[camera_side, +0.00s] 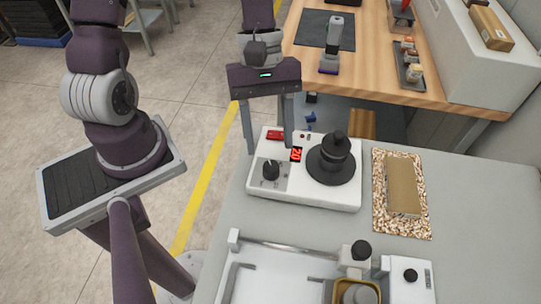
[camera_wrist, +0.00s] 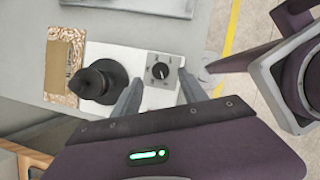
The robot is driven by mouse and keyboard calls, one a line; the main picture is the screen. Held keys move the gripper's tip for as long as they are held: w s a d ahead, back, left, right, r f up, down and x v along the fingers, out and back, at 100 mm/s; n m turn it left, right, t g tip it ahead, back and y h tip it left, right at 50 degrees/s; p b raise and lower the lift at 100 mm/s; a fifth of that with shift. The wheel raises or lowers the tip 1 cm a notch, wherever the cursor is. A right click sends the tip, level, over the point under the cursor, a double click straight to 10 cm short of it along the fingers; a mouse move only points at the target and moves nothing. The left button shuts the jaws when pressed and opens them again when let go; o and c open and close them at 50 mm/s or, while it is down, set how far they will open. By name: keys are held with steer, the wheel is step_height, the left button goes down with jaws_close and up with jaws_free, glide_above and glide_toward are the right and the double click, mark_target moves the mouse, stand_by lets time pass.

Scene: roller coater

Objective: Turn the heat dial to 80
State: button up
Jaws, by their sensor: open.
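The heat dial (camera_side: 271,170) is a black knob on a grey square panel at the left front of a white hot plate (camera_side: 315,195). It also shows in the wrist view (camera_wrist: 160,70), with marks around it. A small display (camera_side: 296,154) beside it shows red digits that look like 20. My gripper (camera_side: 268,149) is open and empty, pointing down at the hot plate's back left part. In the wrist view its fingers (camera_wrist: 160,80) lie left and right of the dial, apart from it. I cannot tell the exact height of the fingertips above the panel.
A black round stacked piece (camera_side: 332,160) stands on the hot plate, right of the dial. A red switch (camera_side: 274,134) is at its back edge. A tan block on a speckled board (camera_side: 403,187) lies to the right. A white tray machine (camera_side: 290,275) stands in front.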

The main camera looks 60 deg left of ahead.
mark_target(271, 166)
steer(key=x, duration=0.4)
steer(key=shift+s+d+f, duration=0.1)
steer(key=shift+d+f, duration=0.05)
steer(key=shift+f, duration=0.2)
jaws_close()
